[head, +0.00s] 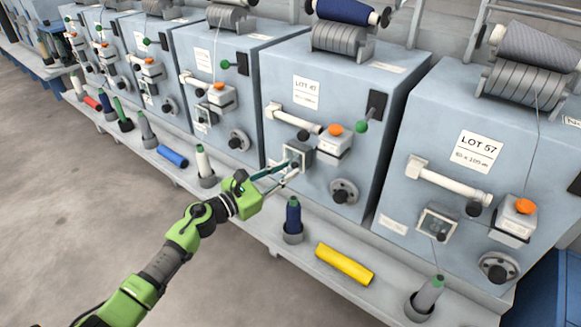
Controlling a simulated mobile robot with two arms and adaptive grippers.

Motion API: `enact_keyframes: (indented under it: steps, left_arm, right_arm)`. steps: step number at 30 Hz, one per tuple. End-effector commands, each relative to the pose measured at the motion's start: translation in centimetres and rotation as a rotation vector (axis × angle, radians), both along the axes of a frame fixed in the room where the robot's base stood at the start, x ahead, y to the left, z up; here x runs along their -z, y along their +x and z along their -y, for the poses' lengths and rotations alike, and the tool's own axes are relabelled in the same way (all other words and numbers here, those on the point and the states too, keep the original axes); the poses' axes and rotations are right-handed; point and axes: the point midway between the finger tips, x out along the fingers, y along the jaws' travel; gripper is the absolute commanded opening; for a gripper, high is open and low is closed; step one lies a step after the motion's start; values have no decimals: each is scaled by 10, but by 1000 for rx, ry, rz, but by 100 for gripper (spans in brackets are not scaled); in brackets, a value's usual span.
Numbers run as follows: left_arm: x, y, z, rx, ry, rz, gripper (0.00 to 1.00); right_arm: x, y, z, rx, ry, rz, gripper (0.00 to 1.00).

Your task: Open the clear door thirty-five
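My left gripper (291,169) reaches in from the lower left to the front of the machine labelled LOT 47. Its two fingers show a gap between them, and their tips are at a small clear-fronted box (298,155) in a grey frame. I cannot tell whether the tips touch it. A similar small clear-fronted box (437,223) sits on the LOT 57 machine to the right. No number thirty-five can be read on any box or door. My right gripper is not in view.
A row of blue-grey machines (284,70) runs to the far left. On the LOT 47 machine are a white tube (295,118), an orange button (335,129) and a green-knobbed lever (362,126). On the ledge below are a navy bobbin (293,215) and a yellow tube (344,264). The floor at left is clear.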

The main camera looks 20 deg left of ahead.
Motion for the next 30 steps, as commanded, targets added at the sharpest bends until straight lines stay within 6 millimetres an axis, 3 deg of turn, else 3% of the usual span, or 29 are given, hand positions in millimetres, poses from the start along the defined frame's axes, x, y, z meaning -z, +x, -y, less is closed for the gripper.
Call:
enact_keyframes:
  steps: [6,15,16,18,30]
  left_arm:
    - [1,17,10,-1,-1,0,20]
    - [1,19,12,0,0,-1,20]
    - [1,19,12,0,0,-1,18]
    - [1,19,11,0,0,-1,0]
    - [2,19,11,9,0,-1,0]
  right_arm:
    - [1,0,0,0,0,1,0]
    - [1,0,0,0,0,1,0]
    - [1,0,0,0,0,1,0]
    - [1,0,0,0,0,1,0]
    - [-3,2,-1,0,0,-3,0]
